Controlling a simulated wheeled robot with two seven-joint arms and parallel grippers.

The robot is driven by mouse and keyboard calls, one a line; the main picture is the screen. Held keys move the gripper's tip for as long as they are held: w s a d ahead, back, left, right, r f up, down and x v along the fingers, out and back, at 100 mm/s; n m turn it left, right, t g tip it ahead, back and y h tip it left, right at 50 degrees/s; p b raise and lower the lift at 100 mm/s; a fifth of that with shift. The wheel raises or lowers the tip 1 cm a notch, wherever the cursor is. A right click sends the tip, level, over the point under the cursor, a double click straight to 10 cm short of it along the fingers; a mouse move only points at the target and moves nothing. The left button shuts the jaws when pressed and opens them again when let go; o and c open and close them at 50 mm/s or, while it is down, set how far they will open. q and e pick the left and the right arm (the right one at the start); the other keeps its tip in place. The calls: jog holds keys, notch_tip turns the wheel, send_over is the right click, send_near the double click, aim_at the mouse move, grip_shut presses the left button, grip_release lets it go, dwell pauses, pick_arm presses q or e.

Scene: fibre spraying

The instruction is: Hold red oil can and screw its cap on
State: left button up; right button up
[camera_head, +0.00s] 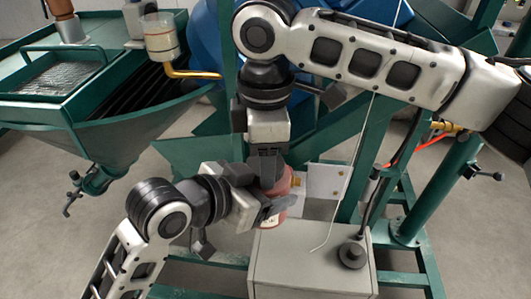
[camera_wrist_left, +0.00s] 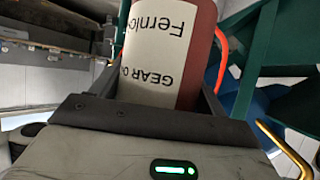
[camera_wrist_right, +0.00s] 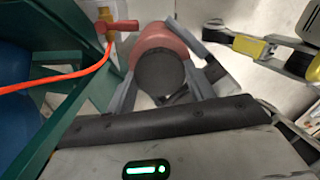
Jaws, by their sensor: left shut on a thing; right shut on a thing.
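A red oil can (camera_head: 284,191) stands roughly upright over the grey box, partly hidden by both grippers. My left gripper (camera_head: 270,200) comes from the left and is shut around its body. The left wrist view shows the can's pale label (camera_wrist_left: 157,48) with dark, upside-down lettering between the fingers. My right gripper (camera_head: 267,172) points down from above, at the can's top. In the right wrist view the round dark cap (camera_wrist_right: 161,72) sits between its fingers, in line with the red can (camera_wrist_right: 158,38). Whether the cap's thread is engaged cannot be seen.
A grey box (camera_head: 310,262) with a black knob (camera_head: 351,255) is below and right of the can. Green frame beams (camera_head: 408,222) surround the spot. A green hopper (camera_head: 125,130) and a clear cup (camera_head: 161,40) are at upper left.

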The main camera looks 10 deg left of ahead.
jog(key=o, duration=1.1)
jog(key=shift+c, duration=0.2)
jog(key=shift+r, duration=0.1)
jog(key=shift+r, duration=2.15)
jog(key=shift+c, duration=0.4)
jog(key=r+n, duration=0.1)
jog(key=n, duration=0.1)
jog(key=shift+r+n, duration=0.35)
jog(key=shift+n, duration=0.05)
jog(key=r+n, duration=0.1)
jog(key=n, duration=0.2)
jog(key=shift+r+n, duration=0.3)
jog(key=shift+r, duration=0.1)
